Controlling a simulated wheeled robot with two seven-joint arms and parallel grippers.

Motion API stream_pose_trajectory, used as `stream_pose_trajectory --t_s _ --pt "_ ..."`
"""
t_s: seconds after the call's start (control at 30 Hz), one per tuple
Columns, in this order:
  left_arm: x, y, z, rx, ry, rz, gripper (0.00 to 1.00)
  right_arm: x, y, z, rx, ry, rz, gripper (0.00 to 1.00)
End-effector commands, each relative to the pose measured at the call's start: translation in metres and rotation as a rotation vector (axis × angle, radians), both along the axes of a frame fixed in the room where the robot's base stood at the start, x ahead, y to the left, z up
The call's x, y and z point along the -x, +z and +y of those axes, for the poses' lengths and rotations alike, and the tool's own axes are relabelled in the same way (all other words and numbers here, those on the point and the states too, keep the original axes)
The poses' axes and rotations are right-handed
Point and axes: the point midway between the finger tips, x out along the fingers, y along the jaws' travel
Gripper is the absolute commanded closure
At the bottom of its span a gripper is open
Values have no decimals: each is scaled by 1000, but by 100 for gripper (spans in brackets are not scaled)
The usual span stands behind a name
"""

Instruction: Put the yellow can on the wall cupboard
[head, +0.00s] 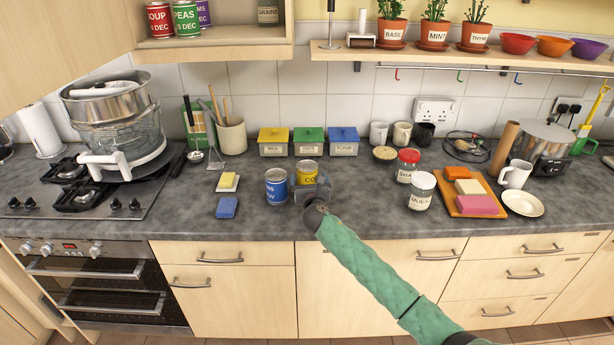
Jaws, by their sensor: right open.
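The yellow can (307,172) stands upright on the dark worktop, close beside a blue can (276,186). My right gripper (311,188) is at the yellow can's front side, on my green-sleeved arm that comes in from the lower right. It hides the lower part of the can. The jaws are open, and I cannot tell whether they touch the can. The wall cupboard (215,46) is at the upper left, with red, green and purple cans and a grains jar on its open shelf. My left gripper is not in view.
Yellow, green and blue canisters (308,146) stand behind the cans. Jars (421,190) and an orange tray (452,203) are to the right. A wall shelf (340,53) with plant pots hangs above.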

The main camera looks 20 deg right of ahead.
Motion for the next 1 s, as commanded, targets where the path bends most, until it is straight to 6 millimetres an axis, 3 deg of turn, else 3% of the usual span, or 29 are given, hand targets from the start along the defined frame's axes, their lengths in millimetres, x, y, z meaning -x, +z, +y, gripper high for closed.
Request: stream_pose_trajectory --t_s 0.13,0.4,0.77,1.0 --pt "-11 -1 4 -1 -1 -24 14 -11 -1 -2 -2 0 2 10" --pt "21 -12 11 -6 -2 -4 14 -43 -6 -7 -2 -1 2 10" --pt "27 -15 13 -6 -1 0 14 -50 -8 -9 0 0 1 10" --pt "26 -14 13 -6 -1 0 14 -50 -8 -9 0 0 1 55"
